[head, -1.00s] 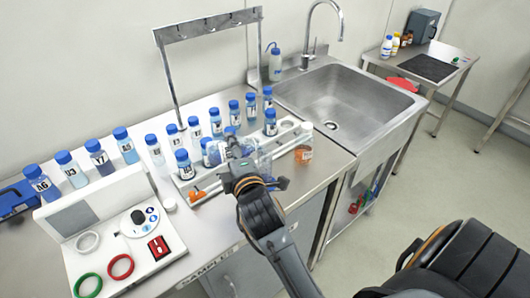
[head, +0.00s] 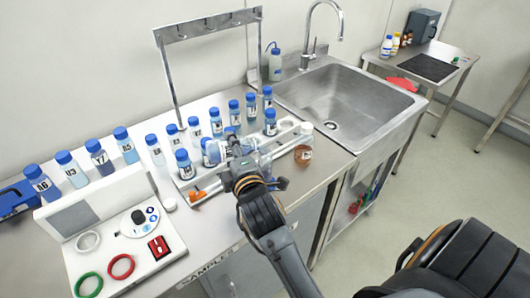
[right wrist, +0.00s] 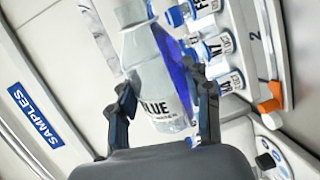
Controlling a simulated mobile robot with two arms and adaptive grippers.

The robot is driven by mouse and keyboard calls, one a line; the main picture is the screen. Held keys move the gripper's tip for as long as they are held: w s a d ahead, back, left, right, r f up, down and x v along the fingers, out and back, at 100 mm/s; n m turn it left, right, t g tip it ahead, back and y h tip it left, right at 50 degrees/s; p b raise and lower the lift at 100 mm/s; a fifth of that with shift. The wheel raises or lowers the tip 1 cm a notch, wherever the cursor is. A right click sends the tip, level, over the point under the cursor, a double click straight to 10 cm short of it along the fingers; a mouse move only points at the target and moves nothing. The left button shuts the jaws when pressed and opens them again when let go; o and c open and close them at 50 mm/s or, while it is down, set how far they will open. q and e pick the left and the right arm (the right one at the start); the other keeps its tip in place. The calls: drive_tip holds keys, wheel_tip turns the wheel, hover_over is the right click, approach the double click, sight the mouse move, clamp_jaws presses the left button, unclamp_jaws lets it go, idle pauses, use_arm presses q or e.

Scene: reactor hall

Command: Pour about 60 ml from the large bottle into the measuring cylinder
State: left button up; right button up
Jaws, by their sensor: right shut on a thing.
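My right gripper (head: 236,154) is shut on a large clear bottle (right wrist: 150,65), whose label reads "BLUE" in the right wrist view. Both fingers (right wrist: 165,112) clasp its sides there. Blue liquid lies along one side of the bottle, so it appears tilted. In the head view the gripper largely hides the bottle (head: 249,143), which is over the sample rack area. I cannot make out the measuring cylinder with certainty; the gripper and bottle cover part of that area. My left gripper is not in view.
Blue-capped sample bottles (head: 193,128) crowd around the gripper on the bench. A brown jar (head: 303,153) stands at right near the bench edge. A console (head: 130,235) with coloured rings is at left. The sink (head: 345,100) is empty, beyond the bench.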

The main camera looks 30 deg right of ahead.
drive_tip(key=shift+r+m, duration=0.35)
drive_tip(key=shift+m, duration=0.15)
idle(1.3)
